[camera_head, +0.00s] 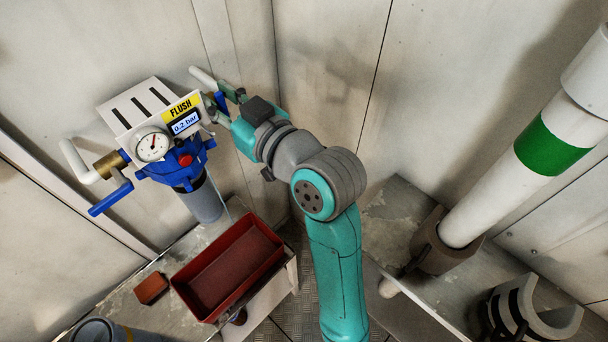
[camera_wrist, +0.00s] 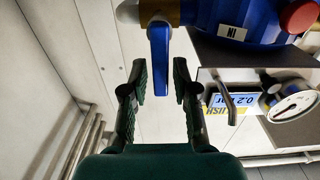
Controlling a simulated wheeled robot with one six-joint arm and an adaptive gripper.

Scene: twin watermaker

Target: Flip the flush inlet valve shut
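The flush unit has a blue housing (camera_head: 160,172) with a yellow FLUSH label, a display reading 0.2 bar and a round gauge. The valve at its right has a blue lever (camera_head: 221,102); in the wrist view this lever (camera_wrist: 159,58) hangs from a brass body beside an "IN" label (camera_wrist: 233,32). My gripper (camera_wrist: 160,78) is open, its fingers on either side of the lever's free end, with gaps showing. In the head view my gripper (camera_head: 224,92) is at the unit's right side, partly covering that valve.
A second blue lever (camera_head: 110,198) sits on a brass valve at the unit's left, and a red button (camera_head: 185,160) on its front. A red tray (camera_head: 232,268) and small red block (camera_head: 151,288) lie on the bench below. Walls stand close behind the unit.

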